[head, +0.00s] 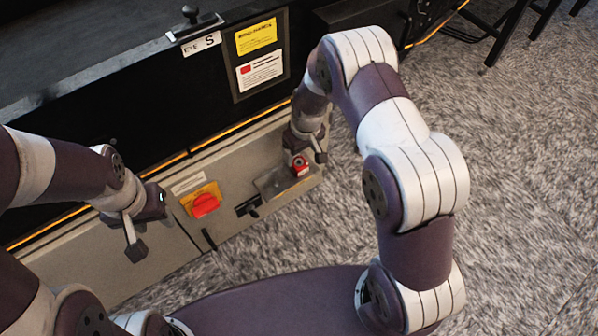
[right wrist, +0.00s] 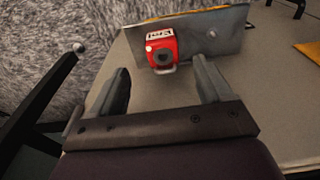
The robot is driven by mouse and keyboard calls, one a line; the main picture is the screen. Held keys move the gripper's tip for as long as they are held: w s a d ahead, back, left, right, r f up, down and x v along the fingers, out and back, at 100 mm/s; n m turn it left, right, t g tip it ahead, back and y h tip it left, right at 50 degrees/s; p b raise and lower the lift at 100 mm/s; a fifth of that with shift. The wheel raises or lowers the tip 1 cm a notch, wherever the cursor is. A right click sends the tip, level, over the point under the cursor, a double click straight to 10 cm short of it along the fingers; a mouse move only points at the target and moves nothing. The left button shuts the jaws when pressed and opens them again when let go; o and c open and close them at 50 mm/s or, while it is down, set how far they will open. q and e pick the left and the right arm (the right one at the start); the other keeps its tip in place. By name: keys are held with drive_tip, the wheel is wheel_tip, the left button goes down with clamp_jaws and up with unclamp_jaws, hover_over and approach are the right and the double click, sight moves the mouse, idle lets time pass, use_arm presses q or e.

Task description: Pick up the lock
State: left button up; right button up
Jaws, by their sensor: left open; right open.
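The lock (right wrist: 161,47) is a small red padlock with a white label and a dark round middle. In the right wrist view it rests at a grey metal plate (right wrist: 218,36), just past my open right fingertips (right wrist: 160,76) and in line with the gap between them. The fingers do not grip it. In the head view the lock (head: 299,166) shows just below my right gripper (head: 306,150), which partly hides the area. My left gripper (head: 145,224) is open and empty in front of the panel, well to the left of the lock.
A red rotary switch (head: 205,205) on a yellow plate sits on the grey panel between my grippers. A black handle (head: 249,206) is right of it. Yellow and white signs hang on the dark machine side (head: 218,75).

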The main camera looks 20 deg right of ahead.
sight(299, 165)
drive_tip(key=f+b, duration=0.1)
drive_tip(key=f, duration=0.1)
drive_tip(key=f+b, duration=0.1)
drive_tip(key=f, duration=0.1)
drive_tip(key=f+b, duration=0.1)
drive_tip(key=f, duration=0.1)
drive_tip(key=shift+w+a+f+b, duration=0.1)
drive_tip(key=shift+w+a+b, duration=0.1)
drive_tip(key=shift+a+b, duration=0.1)
drive_tip(key=c, duration=1.1)
drive_tip(key=shift+r, duration=0.25)
drive_tip(key=shift+c, duration=0.2)
drive_tip(key=r+p, duration=0.1)
drive_tip(key=r, duration=0.1)
drive_tip(key=r+p, duration=0.2)
drive_tip(key=r, duration=0.1)
drive_tip(key=shift+s+p, duration=0.2)
drive_tip(key=shift+p, duration=0.1)
drive_tip(key=s+r+p, duration=0.8)
drive_tip(key=s+r, duration=0.2)
drive_tip(key=s, duration=0.1)
drive_tip(key=shift+s+d+r, duration=0.15)
drive_tip(key=shift+d+r, duration=0.05)
drive_tip(key=shift+d, duration=0.2)
drive_tip(key=shift+p, duration=0.3)
